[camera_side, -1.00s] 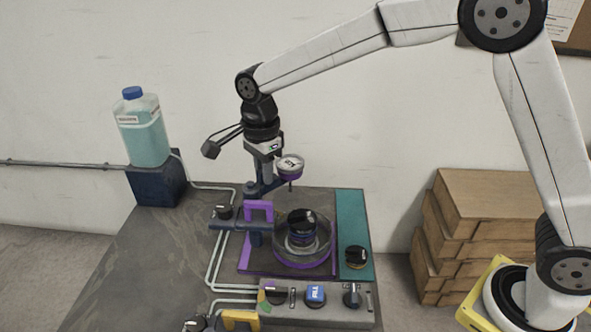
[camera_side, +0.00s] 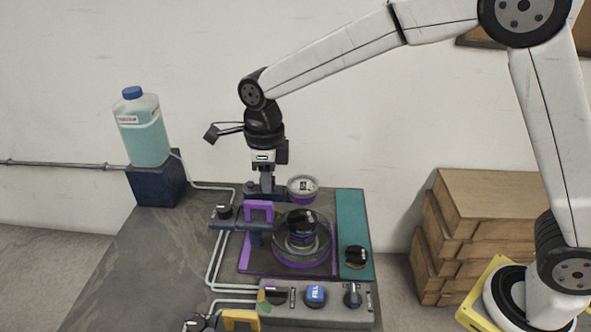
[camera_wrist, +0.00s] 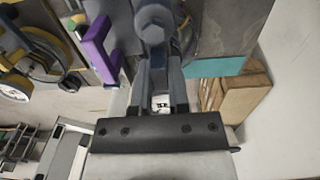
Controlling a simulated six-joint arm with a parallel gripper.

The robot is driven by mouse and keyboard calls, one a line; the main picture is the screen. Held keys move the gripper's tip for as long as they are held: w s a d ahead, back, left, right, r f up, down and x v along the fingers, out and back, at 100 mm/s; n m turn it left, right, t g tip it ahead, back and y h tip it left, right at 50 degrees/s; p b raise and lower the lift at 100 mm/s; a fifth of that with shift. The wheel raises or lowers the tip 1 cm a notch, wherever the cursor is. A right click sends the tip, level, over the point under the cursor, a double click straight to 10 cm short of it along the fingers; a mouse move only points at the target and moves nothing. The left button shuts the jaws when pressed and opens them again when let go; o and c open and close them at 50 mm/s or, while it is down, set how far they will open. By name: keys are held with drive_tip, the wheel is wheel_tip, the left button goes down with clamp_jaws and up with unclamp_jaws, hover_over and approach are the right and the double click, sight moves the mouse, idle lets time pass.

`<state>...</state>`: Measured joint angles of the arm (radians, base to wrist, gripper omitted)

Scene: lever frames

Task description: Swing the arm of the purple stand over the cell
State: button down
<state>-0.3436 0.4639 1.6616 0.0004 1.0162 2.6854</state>
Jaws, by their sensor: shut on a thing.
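The purple stand shows in the side view as a dark blue post and crossbar with a purple bracket (camera_side: 258,207). Its arm carries a round gauge (camera_side: 303,186) with a purple rim, at the back of the cell. The cell (camera_side: 322,243) is a clear round bowl on a purple ring, with a black-topped part inside. My gripper (camera_side: 266,188) points down behind the bracket and is shut on the stand's arm. In the wrist view my fingers (camera_wrist: 161,98) are close around a grey-blue part; their exact contact is hard to see.
A control box (camera_side: 318,304) with a blue FILL button and knobs stands at the front. A teal strip (camera_side: 353,222) with a black knob lies to the right. A bottle (camera_side: 143,132) stands on a dark block at the left. Wooden boxes (camera_side: 470,240) are stacked at the right.

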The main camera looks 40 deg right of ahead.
drive_tip(key=shift+r, duration=0.1)
idle(0.4)
drive_tip(key=c, duration=0.6)
unclamp_jaws()
drive_tip(key=shift+r, duration=3.9)
drive_tip(key=shift+f, duration=0.1)
